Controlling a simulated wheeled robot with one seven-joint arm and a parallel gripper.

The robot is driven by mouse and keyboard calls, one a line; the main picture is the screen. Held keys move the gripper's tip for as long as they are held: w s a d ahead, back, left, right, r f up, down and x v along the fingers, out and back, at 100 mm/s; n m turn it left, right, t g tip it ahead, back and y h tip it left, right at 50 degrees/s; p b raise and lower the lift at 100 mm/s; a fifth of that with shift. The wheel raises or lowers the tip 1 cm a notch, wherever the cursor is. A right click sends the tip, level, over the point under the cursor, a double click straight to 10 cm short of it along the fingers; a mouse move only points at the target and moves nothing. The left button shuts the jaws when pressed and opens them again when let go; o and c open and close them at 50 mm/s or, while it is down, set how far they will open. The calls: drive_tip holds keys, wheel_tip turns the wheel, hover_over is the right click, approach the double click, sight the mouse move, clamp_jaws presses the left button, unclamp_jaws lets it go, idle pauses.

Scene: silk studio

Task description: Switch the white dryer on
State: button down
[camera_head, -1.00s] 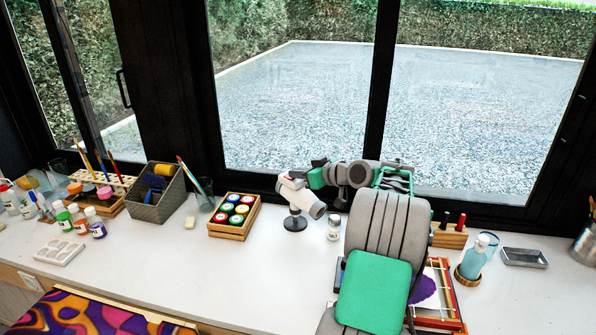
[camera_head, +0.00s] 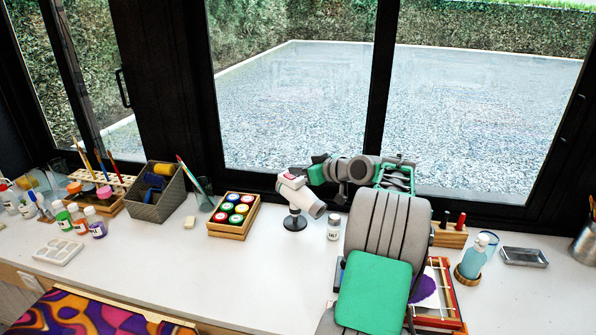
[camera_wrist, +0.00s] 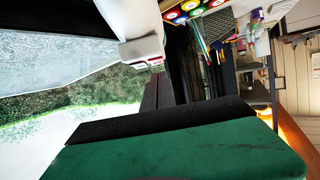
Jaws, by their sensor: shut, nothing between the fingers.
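The white dryer (camera_head: 302,197) stands on a small dark round base on the worktop, its nozzle tilted down to the right. A red patch (camera_head: 290,177) shows on its upper end. My gripper (camera_head: 314,174) is shut and empty, with its green fingers close to the right of the dryer's upper end. I cannot tell whether they touch. In the wrist view, a green finger (camera_wrist: 180,150) fills the bottom and the white dryer body (camera_wrist: 135,25) shows at the top.
A wooden crate of colored jars (camera_head: 233,232) stands left of the dryer. A small white-labelled jar (camera_head: 334,228) stands to its right. The dark window frame (camera_head: 262,184) runs close behind. The worktop in front (camera_head: 190,275) is clear.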

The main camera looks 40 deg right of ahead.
drive_tip(key=r+v, duration=0.1)
drive_tip(key=v, duration=1)
drive_tip(key=shift+r, duration=0.1)
